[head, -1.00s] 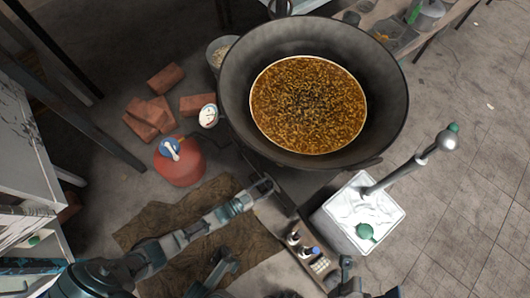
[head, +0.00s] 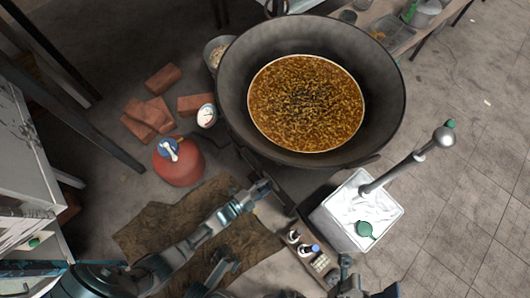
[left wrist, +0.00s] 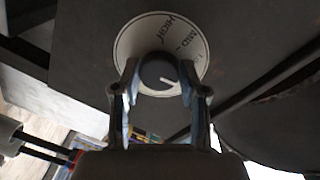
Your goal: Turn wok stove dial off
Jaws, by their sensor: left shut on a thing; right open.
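The wok (head: 235,75) holds a brown, grainy mass and sits on its stove at the upper middle of the head view. The dial's round white plate (left wrist: 128,45), marked HIGH and MID, shows in the left wrist view. Its dark knob (left wrist: 158,72) has a white pointer line aimed right and slightly down. My left gripper (left wrist: 160,88) is shut on the knob, one finger at each side. In the head view my left gripper (head: 264,188) is at the stove's near edge, below the wok; the dial is hidden there. My right gripper (head: 368,291) is open and partly cut off at the bottom edge.
Bricks (head: 163,78) lie behind. A white bin (head: 388,215) with a long-handled tool stands at right. A narrow shelf (head: 300,247) holds small bottles.

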